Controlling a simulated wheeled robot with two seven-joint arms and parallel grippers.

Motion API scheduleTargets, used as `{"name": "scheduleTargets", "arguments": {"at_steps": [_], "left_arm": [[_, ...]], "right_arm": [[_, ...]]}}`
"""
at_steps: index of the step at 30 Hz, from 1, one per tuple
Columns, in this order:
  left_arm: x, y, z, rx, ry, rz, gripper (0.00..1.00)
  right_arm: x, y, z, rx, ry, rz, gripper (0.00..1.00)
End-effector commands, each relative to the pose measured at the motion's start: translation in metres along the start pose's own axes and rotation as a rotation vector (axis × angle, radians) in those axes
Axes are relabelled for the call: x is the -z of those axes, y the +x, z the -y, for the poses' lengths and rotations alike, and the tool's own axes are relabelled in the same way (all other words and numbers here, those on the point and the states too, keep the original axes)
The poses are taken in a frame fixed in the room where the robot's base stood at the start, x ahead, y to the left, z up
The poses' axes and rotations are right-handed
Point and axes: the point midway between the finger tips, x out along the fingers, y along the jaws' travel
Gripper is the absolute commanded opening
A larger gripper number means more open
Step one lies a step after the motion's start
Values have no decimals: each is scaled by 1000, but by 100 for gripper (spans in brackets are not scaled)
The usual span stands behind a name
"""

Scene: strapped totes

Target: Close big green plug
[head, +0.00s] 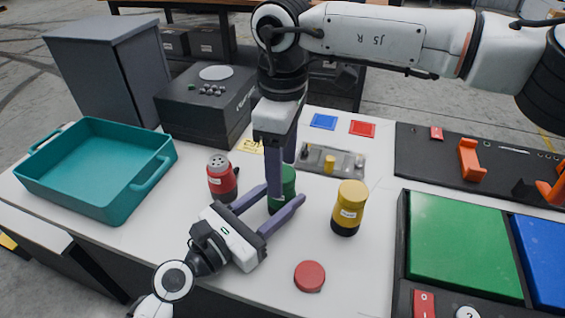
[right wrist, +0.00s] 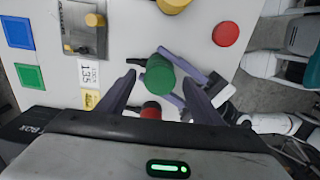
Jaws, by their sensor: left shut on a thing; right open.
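A big green plug (head: 285,180), a green cylinder, stands on the white table; the right wrist view shows its round green top (right wrist: 160,75). My left gripper (head: 283,197) comes in low from the front left and is shut on the green plug, a finger on either side. My right gripper (head: 281,180) points down over the plug. Its fingers are open and spread, with the green top between them in the right wrist view (right wrist: 157,80). Whether they touch it I cannot tell. The purple fingers hide part of the plug in the head view.
A red plug (head: 221,180) stands left of the green one, a yellow plug (head: 349,207) right. A red round cap (head: 309,276) lies in front. A teal tray (head: 75,190) is at left, a black box (head: 190,110) behind, a grey tray with small parts (head: 345,165) at the back.

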Motion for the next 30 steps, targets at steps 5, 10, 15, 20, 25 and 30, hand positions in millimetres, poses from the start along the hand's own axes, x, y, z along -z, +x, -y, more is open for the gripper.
{"name": "scheduleTargets", "arguments": {"at_steps": [5,10,15,20,25,30], "left_arm": [[1,0,0,-1,1,-1,0],[1,0,0,0,1,-1,0],[1,0,0,0,1,-1,0],[1,0,0,0,1,-1,0],[1,0,0,0,1,-1,0],[1,0,0,0,1,-1,0]], "right_arm": [[1,-12,0,-2,0,-3,60],[1,-36,0,-2,1,-2,60],[0,-45,0,0,0,-1,60],[0,-45,0,0,-1,0,60],[0,-45,0,0,-44,0,56],[1,-47,0,0,-271,0,56]]}}
